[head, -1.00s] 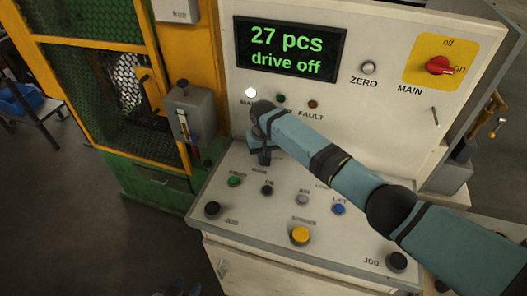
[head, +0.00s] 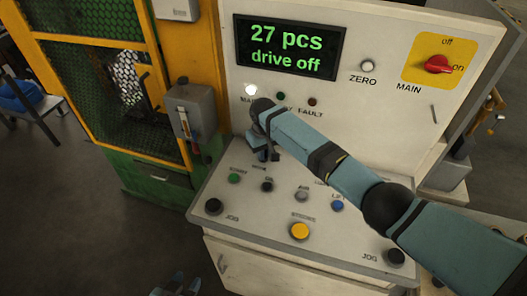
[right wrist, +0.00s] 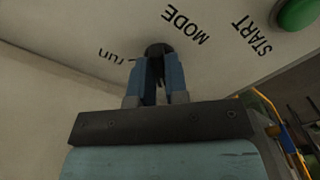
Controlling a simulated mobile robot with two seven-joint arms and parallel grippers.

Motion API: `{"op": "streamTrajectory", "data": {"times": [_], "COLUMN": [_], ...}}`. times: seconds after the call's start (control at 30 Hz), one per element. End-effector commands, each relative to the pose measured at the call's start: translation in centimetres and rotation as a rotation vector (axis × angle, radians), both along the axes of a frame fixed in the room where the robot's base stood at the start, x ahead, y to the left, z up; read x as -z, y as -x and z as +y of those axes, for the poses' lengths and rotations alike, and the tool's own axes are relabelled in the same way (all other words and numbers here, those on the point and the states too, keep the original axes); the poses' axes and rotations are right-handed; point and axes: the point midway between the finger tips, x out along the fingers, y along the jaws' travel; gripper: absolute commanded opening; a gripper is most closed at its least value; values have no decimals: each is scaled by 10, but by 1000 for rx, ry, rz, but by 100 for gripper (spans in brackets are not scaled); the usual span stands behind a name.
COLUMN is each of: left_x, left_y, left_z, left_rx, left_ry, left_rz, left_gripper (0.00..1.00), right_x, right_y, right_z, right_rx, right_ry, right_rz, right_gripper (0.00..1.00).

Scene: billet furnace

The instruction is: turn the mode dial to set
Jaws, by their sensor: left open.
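The mode dial (right wrist: 157,49) is a small black knob on the pale panel, beside the printed words MODE and run. In the right wrist view my right gripper (right wrist: 160,62) has its two blue fingers on either side of the knob, closed on it. Where the dial points is hidden between the fingers. In the head view my right gripper (head: 264,156) reaches down to the upper left of the sloping desk, and my arm and gripper hide the dial. My left gripper (head: 180,285) is open and empty at the bottom edge, low in front of the desk.
The green START button (head: 234,178) is close to my right gripper. A black knob (head: 267,186) and a yellow button (head: 300,231) share the desk. The display (head: 289,48) reads 27 pcs, drive off. The red main switch (head: 438,64) is at upper right; a yellow-framed cage (head: 165,80) stands left.

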Motion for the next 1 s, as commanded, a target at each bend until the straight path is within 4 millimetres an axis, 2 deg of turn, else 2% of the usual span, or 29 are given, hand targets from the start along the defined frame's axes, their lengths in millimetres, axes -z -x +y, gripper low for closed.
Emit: {"op": "streamTrajectory", "data": {"times": [0.03, 0.1, 0.47, 0.57, 1.0], "left_x": [0, 0, 0, 1, 10], "left_y": [0, 0, 0, 0, 0], "left_z": [0, 0, 0, 0, -2], "left_rx": [0, 0, -1, -1, 2], "left_ry": [0, 0, 1, 1, 4], "left_rz": [0, 0, -1, -1, 3], "left_gripper": [43, 43, 43, 43, 43], "right_x": [0, 0, -6, -19, -113], "right_y": [0, 0, 0, -1, -1], "right_z": [0, 0, 0, 1, 0], "right_rx": [-1, -1, 0, -1, -1], "right_ry": [0, 0, 0, -1, -2], "right_rz": [-1, -1, -1, -3, -4], "right_gripper": [25, 39, 39, 39, 39]}}
